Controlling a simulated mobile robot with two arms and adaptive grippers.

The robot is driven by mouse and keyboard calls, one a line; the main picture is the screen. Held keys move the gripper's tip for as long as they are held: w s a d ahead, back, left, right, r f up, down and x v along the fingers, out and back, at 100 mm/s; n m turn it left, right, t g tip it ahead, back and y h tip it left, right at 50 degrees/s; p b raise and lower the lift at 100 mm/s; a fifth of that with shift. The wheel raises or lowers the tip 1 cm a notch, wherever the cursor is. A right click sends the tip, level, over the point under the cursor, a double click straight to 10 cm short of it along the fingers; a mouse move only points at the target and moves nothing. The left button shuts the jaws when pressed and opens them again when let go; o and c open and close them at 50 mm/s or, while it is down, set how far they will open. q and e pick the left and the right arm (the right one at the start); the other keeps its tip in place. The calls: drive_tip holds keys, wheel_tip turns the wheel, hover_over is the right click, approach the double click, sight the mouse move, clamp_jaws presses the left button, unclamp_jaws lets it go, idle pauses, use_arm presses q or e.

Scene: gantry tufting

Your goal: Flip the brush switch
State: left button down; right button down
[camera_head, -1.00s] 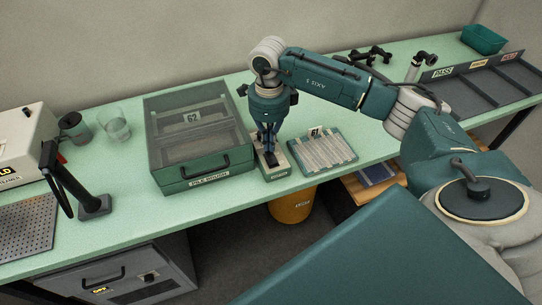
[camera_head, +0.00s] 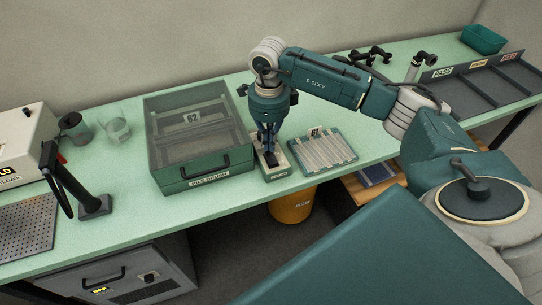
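The brush switch (camera_head: 277,173) is a small pale box with a green front and a dark rocker on top. It stands on the green bench just right of the box labelled "PILE BRUSH" (camera_head: 208,181). My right gripper (camera_head: 268,150) points straight down over the switch, its fingertips at or just above the dark rocker. I cannot tell whether they touch it. The fingers look close together, but the small view does not show whether they are fully shut, and they partly hide the rocker. My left gripper is not in view.
A striped panel labelled 61 (camera_head: 323,150) lies right of the switch. A glass (camera_head: 117,129), a dark cup (camera_head: 75,127) and a black stand (camera_head: 93,206) are at left. A sorting tray (camera_head: 480,88) is at far right. An orange bin (camera_head: 292,205) stands below the front edge.

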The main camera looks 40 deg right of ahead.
sight(270, 153)
drive_tip(key=shift+s+f+b, duration=0.1)
drive_tip(key=shift+f+b, duration=0.95)
drive_tip(key=shift+f, duration=0.2)
idle(0.6)
drive_tip(key=shift+r, duration=0.1)
drive_tip(key=shift+r+p, duration=0.7)
drive_tip(key=shift+r, duration=0.2)
drive_tip(key=shift+r+p, duration=1.35)
drive_tip(key=shift+r, duration=1.25)
drive_tip(key=shift+f, duration=0.1)
